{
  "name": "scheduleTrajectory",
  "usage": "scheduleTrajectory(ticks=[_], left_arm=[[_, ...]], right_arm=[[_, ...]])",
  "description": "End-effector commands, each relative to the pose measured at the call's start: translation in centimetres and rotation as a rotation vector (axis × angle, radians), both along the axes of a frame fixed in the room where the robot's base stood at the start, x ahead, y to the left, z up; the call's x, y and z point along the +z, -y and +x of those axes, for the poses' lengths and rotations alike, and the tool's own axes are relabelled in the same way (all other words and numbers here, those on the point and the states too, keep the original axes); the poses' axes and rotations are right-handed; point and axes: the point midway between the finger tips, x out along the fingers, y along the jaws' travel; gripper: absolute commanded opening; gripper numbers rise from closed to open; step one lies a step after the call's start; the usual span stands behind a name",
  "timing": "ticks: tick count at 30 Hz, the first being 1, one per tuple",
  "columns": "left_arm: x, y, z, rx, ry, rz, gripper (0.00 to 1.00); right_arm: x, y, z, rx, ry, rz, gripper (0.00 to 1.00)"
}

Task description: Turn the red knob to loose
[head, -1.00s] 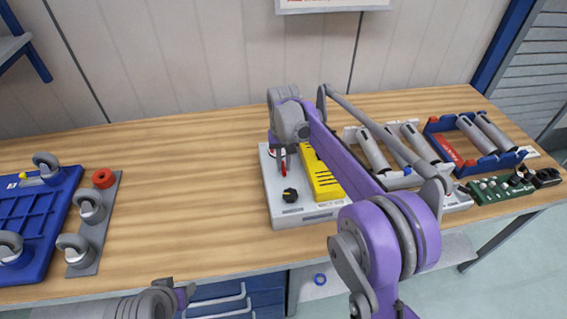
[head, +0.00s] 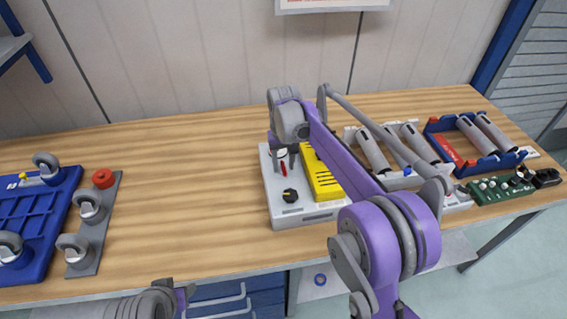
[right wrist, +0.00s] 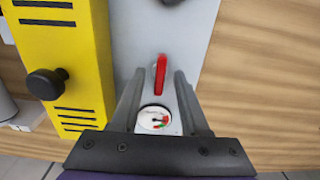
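The red knob (right wrist: 161,75) is a narrow red handle on a light grey panel (right wrist: 130,35). In the right wrist view it stands nearly in line with my fingers, between and slightly beyond the fingertips. My right gripper (right wrist: 160,80) is open, with a gap on each side of the knob. A round white gauge (right wrist: 154,118) with a red and green scale shows between the fingers. In the head view my right gripper (head: 283,152) hangs over the panel and partly hides the red knob (head: 283,169). My left gripper (head: 185,294) is at the bottom edge, its fingers unclear.
A yellow block (head: 321,175) and a black knob (head: 290,195) sit on the same panel. Grey cylinders (head: 372,150) and a blue rack (head: 460,158) stand to the right. A blue tray with casters (head: 40,220) is at the left. The bench between is clear.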

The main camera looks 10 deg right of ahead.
Motion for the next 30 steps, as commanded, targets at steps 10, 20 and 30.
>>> scheduleTrajectory(ticks=[10,20,30], left_arm=[[0.1,0.0,0.0,0.0,0.001,0.0,0.5],[0.9,0.0,0.3,0.0,0.007,0.0,0.5],[1.2,0.0,0.5,0.0,0.01,0.0,0.5]], right_arm=[[1.4,0.0,0.0,-0.001,0.0,0.0,0.45],[8.0,0.0,0.0,0.0,0.0,0.0,0.45],[10.8,0.0,0.0,0.0,0.0,0.0,0.45]])
